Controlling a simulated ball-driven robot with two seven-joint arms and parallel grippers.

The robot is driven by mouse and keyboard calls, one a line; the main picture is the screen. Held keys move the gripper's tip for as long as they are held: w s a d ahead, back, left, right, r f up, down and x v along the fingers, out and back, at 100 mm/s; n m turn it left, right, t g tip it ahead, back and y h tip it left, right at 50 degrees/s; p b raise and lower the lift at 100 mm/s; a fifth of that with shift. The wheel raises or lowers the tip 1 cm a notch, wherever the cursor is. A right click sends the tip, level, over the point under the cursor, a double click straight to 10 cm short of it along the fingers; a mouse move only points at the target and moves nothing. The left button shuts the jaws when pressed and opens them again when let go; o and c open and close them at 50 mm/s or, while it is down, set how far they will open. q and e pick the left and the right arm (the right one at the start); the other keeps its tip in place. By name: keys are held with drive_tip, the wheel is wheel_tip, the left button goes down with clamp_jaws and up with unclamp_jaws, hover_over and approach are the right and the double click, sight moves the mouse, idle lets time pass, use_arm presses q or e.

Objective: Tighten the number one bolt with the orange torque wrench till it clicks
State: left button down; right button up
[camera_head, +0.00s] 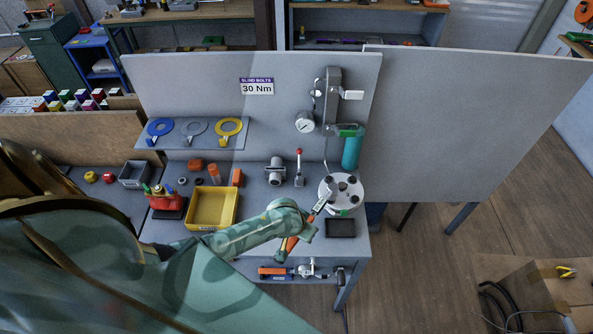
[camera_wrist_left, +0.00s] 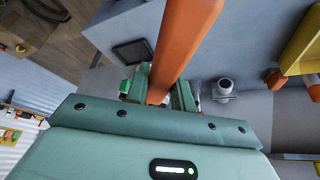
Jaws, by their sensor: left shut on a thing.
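The orange torque wrench (camera_head: 291,243) is held by its handle in my left gripper (camera_head: 300,232), which is shut on it. Its grey shaft (camera_head: 318,207) runs up and right to the round grey flange (camera_head: 329,186), which carries several dark bolts. The wrench head is at the flange's left side; I cannot tell whether it sits on a bolt. The bolt numbers are too small to read. In the left wrist view the orange handle (camera_wrist_left: 188,40) rises from between the green fingers (camera_wrist_left: 160,92). My right gripper is not in view.
A dark flat pad (camera_head: 340,228) lies below the flange. A teal cylinder (camera_head: 352,150) and a gauge (camera_head: 305,122) are behind it. A yellow bin (camera_head: 212,207) stands left of my gripper. Another orange-handled tool (camera_head: 273,271) lies on the lower shelf. A backboard (camera_head: 210,75) closes off the rear.

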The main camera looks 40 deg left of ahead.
use_arm(q)
drive_tip(key=shift+d+r, duration=0.1)
idle(0.3)
drive_tip(key=shift+p, duration=0.45)
drive_tip(key=shift+f+b, duration=0.75)
drive_tip(key=shift+f, duration=0.3)
idle(0.3)
drive_tip(key=shift+a, duration=0.65)
drive_tip(key=shift+w+a+m, duration=0.1)
drive_tip(key=shift+a+m, duration=0.05)
drive_tip(key=shift+m, duration=0.15)
drive_tip(key=shift+a, duration=0.1)
